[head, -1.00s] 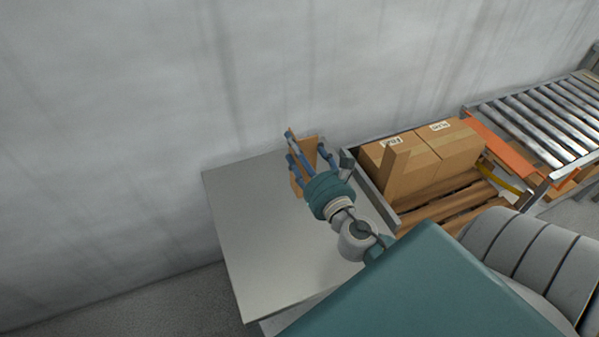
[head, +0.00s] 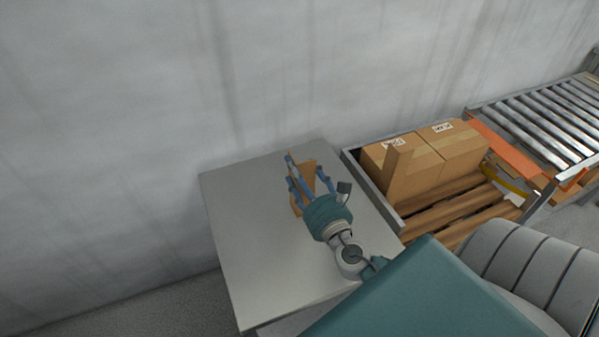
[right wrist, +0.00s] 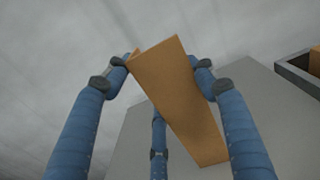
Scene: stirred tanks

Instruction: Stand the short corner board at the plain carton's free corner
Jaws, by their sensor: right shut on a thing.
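My right gripper (head: 306,180) is shut on a brown corner board (head: 297,204) over the grey table. In the right wrist view, the corner board (right wrist: 185,105) is a tilted, folded strip between the blue fingers of the gripper (right wrist: 161,63). I cannot tell whether its lower end touches the table. Two brown cartons, a left one (head: 419,178) and a right one (head: 458,150), stand side by side on a pallet. Both show a white label on top, so I cannot tell which is plain. Another upright brown board (head: 395,172) stands against the left carton. My left gripper is not in view.
The grey table (head: 250,262) is otherwise clear. A grey-walled frame (head: 368,184) surrounds the wooden pallet (head: 445,217). A roller conveyor (head: 540,115) with an orange edge (head: 503,143) lies to the right. A wall rises behind the table.

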